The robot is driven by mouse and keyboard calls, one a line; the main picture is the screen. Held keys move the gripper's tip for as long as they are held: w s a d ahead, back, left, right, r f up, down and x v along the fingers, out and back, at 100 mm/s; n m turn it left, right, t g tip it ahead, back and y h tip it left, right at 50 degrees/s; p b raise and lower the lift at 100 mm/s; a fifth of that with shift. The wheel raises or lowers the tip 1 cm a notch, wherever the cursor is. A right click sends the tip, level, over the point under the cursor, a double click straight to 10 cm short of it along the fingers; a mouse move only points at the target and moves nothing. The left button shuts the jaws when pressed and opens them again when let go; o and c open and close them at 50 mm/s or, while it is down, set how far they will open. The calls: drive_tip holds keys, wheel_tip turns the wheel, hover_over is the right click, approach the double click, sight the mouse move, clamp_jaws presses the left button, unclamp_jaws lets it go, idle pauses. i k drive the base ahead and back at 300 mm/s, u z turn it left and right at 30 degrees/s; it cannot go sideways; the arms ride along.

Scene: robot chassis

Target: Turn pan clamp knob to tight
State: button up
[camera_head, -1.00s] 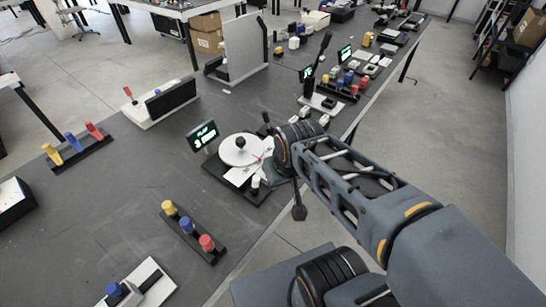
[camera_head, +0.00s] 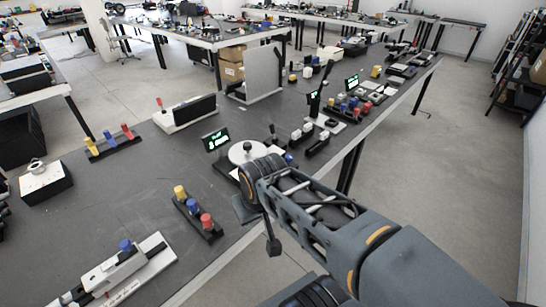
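I cannot tell for certain which part is the pan clamp knob. A black round knob (camera_head: 248,147) stands on a white disc (camera_head: 240,158) beside a small screen with green text (camera_head: 215,139). My arm covers the right and near part of this unit. My gripper (camera_head: 259,230) hangs at the end of my arm, in front of the unit and near the table's front edge. Its dark parts point down, and I see nothing held. Its finger opening is too small and too hidden to judge.
A rack of yellow, blue and red knobs (camera_head: 197,212) stands left of my gripper. A white rail with a blue knob (camera_head: 126,245) lies at the near left. Black-and-white blocks (camera_head: 309,138) stand right of the disc unit. Bare tabletop (camera_head: 120,190) lies at left.

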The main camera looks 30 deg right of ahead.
sight(289, 158)
drive_tip(key=u, duration=0.05)
drive_tip(key=i, duration=0.2)
drive_tip(key=z, duration=0.6)
drive_tip(key=k, duration=1.05)
drive_tip(key=z, duration=0.45)
drive_tip(key=i, duration=1.5)
drive_tip(key=u, duration=0.7)
